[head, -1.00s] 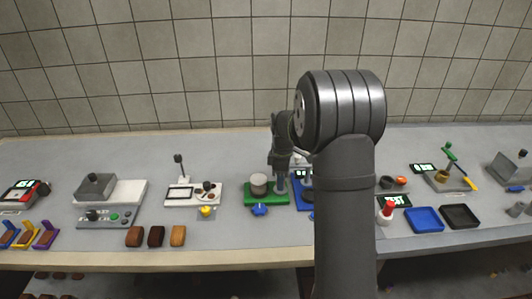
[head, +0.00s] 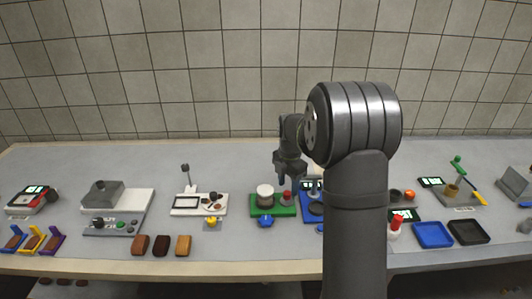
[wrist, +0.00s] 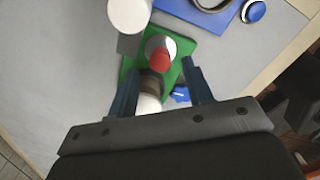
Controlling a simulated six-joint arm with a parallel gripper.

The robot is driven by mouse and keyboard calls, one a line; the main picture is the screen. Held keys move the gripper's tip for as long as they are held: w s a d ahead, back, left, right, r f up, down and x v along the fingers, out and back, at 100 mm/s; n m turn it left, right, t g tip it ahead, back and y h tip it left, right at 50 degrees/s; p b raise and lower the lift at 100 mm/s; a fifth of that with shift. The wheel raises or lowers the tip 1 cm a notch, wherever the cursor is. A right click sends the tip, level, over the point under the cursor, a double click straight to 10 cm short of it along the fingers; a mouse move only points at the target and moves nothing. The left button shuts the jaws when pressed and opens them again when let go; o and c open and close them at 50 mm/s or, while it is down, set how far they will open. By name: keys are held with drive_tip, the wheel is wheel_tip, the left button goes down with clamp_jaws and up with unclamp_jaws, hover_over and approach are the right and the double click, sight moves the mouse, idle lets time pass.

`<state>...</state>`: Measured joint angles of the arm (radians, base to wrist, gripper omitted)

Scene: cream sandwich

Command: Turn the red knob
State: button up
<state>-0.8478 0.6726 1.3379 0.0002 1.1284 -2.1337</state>
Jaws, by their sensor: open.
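The red knob (head: 287,196) stands at the right of a green base (head: 257,211), next to a pale cylinder (head: 265,191). In the wrist view the red knob (wrist: 160,62) shows its red top between the finger ends, in front of a pale round part. My gripper (head: 288,178) is just above the red knob in the head view. In the wrist view my gripper (wrist: 161,68) is open, with one dark finger on each side of the knob. I cannot tell whether either finger touches it.
A blue knob (head: 265,221) sits at the front of the green base; in the wrist view it is near the right finger (wrist: 180,95). A blue device (head: 313,208) stands close on the right, partly hidden by my arm. Open grey table lies behind the devices.

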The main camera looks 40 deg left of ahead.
sight(287, 193)
wheel_tip(287, 193, up, 15)
drive_tip(key=s+a+f+n+t+h, duration=0.1)
drive_tip(key=s+n+t, duration=0.1)
drive_tip(key=n, duration=1.4)
drive_tip(key=s+a+n+t+h, duration=0.1)
drive_tip(key=s+n, duration=0.3)
drive_tip(key=n, duration=1.2)
drive_tip(key=shift+s+a+f+t, duration=0.2)
drive_tip(key=shift+a+f+t, duration=0.2)
drive_tip(key=shift+a, duration=0.4)
drive_tip(key=shift+d, duration=0.1)
idle(0.4)
